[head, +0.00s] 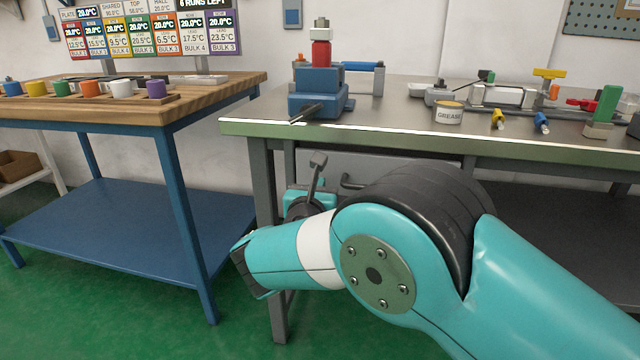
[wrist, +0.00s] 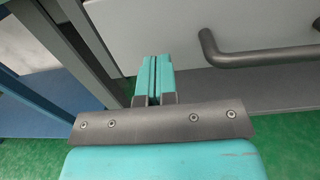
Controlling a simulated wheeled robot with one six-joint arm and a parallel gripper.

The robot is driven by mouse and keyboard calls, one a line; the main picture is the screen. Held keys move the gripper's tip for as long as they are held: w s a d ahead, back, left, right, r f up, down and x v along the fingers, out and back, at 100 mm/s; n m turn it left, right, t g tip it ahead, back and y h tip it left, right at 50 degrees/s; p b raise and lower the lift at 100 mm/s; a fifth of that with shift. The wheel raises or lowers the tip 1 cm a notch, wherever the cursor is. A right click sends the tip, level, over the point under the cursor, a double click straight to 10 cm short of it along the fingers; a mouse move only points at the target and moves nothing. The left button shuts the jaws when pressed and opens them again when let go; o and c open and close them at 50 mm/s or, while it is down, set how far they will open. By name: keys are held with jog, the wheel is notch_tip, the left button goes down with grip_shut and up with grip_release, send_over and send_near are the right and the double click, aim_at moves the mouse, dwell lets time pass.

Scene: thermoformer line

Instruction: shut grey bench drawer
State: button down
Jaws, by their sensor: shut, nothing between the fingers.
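The grey bench drawer (head: 400,163) is under the steel top of the right bench, partly hidden by my arm. Its dark bar handle (head: 350,182) shows just past my wrist. In the wrist view the pale drawer front (wrist: 195,25) fills the upper middle, and the handle (wrist: 260,56) is at the upper right. My gripper (wrist: 153,62) is shut and empty, its teal fingertips near the left part of the drawer front and left of the handle. I cannot tell whether they touch it, or how far the drawer stands out.
The grey bench's leg (head: 267,220) stands left of the drawer. A blue-framed wooden table (head: 170,110) stands further left, with a gap between. The bench top (head: 400,118) carries a blue fixture (head: 318,90), a grease tin (head: 449,113) and several tools. Green floor lies below.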

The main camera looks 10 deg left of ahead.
jog(key=s+a+p, duration=0.2)
jog(key=s, duration=1)
jog(key=w+d+r+m+g+h, duration=0.2)
jog(key=w+d+m+g, duration=0.2)
jog(key=d+m, duration=0.45)
jog(key=s+d+r+m+g+y, duration=0.2)
jog(key=s+d+m+g, duration=0.2)
jog(key=d+m+g, duration=0.5)
jog(key=s+d+r+m+g+y, duration=0.2)
jog(key=s+d+m, duration=0.2)
jog(key=s, duration=0.4)
jog(key=s+d+r+m+g+y, duration=0.1)
jog(key=s+d+r+m, duration=0.2)
jog(key=s, duration=0.6)
jog(key=s+d+r+m+g+y, duration=0.15)
jog(key=s+d+m, duration=0.25)
jog(key=s, duration=0.4)
notch_tip(320, 180, up, 23)
jog(key=p, duration=2.5)
jog(key=shift+w+r, duration=0.15)
jog(key=shift+r, duration=0.05)
jog(key=shift+g, duration=0.25)
